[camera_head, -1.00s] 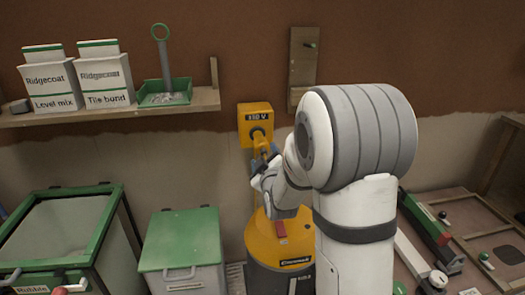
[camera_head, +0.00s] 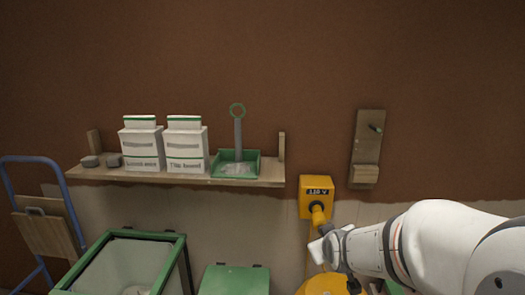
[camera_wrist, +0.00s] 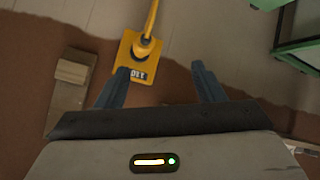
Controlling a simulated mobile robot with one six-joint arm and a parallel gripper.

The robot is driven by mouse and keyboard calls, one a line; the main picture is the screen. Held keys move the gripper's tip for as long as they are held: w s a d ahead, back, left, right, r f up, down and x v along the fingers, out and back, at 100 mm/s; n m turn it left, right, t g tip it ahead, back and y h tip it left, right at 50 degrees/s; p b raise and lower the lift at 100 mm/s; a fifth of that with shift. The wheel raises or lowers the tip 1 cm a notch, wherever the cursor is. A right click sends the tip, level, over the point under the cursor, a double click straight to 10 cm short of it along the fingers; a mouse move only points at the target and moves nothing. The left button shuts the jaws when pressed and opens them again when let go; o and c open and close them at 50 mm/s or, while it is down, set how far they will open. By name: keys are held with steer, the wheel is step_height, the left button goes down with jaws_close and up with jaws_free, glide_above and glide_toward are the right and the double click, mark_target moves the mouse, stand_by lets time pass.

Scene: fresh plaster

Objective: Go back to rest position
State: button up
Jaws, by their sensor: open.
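My gripper (camera_head: 330,247) is at the lower right of the head view, just below the yellow 110 V socket box (camera_head: 316,190) on the wall. A yellow plug (camera_head: 318,213) sits at the front of the box. In the wrist view the two dark fingers of my gripper (camera_wrist: 160,80) stand apart with nothing held between them. The yellow box (camera_wrist: 126,58) shows beyond them, close to the left finger in the picture, with a yellow cable running up from it. I cannot tell the exact gap between fingers and box.
A wooden shelf (camera_head: 265,180) holds two white Ridgecoat packs and a green tray (camera_head: 222,172). A wooden bracket board (camera_head: 368,140) hangs right of the box. Below are a green-rimmed bin (camera_head: 72,275), a green lid (camera_head: 235,280) and a yellow machine (camera_head: 325,285). A blue hand truck (camera_head: 65,200) stands left.

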steer(key=s+r+m+g+p, duration=0.2)
steer(key=s+r+g+p, duration=0.2)
steer(key=s, duration=0.7)
steer(key=s+a+r+m+g+p, duration=0.1)
steer(key=s+r+g+p, duration=0.3)
steer(key=s, duration=0.7)
step_height(320, 180, up, 3)
steer(key=shift+s+a+r+m+p, duration=0.15)
steer(key=shift+a+m+p, duration=0.15)
steer(key=shift+m+p, duration=0.65)
steer(key=shift+n, duration=0.25)
